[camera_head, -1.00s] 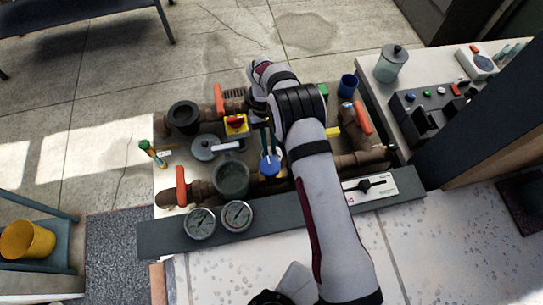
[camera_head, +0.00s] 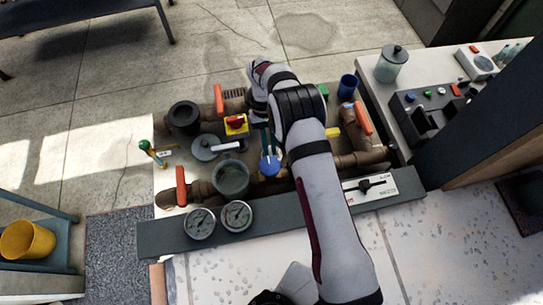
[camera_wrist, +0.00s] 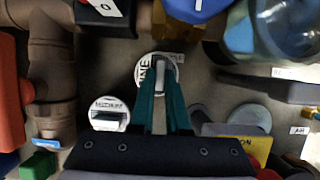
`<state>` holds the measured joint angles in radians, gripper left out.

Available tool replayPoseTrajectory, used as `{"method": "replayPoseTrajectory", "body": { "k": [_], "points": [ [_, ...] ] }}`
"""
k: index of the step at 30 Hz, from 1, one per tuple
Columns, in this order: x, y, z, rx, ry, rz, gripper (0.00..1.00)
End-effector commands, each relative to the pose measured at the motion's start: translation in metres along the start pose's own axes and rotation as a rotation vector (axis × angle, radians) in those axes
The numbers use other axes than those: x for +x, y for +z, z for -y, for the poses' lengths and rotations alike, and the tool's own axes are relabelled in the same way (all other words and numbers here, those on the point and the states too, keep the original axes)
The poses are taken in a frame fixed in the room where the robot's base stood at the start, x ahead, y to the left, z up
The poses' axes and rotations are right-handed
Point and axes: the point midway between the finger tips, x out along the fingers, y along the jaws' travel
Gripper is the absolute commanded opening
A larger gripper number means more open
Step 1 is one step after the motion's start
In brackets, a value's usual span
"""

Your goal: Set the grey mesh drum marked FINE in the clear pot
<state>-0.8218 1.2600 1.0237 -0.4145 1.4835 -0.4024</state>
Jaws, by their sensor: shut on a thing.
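My gripper (camera_wrist: 163,100) is shut on the grey handle of the drum marked FINE (camera_wrist: 143,74), whose round white top shows in the wrist view. Its mesh side is hidden beneath the top, and I cannot tell whether it is raised. The clear pot (camera_head: 231,180) stands upright and open, left of the blue handle. It also shows at the upper right of the wrist view (camera_wrist: 291,38), apart from my gripper. A similar white-topped drum marked MEDIUM (camera_wrist: 108,107) stands beside the held one.
A blue handle (camera_head: 269,166) lies between my gripper and the pot. A grey lid (camera_head: 205,147), a red and yellow switch (camera_head: 236,124) and an orange valve handle (camera_head: 181,186) stand around the pot. Two gauges (camera_head: 200,223) line the front edge.

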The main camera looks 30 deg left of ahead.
Motion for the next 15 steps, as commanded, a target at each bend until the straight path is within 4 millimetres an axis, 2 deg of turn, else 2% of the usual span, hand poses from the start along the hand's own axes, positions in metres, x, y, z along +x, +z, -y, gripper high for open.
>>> {"method": "replayPoseTrajectory", "body": {
  "k": [5, 8, 11, 15],
  "points": [
    [-0.001, 0.0, 0.0, 0.0, 0.0, 0.0, 0.0],
    [-0.008, 0.002, 0.0, 0.0, 0.0, -0.002, 0.0],
    [-0.026, 0.009, 0.0, -0.001, 0.0, -0.004, 0.0],
    [-0.071, 0.028, 0.0, -0.001, 0.0, -0.006, 0.0]
  ]
}}
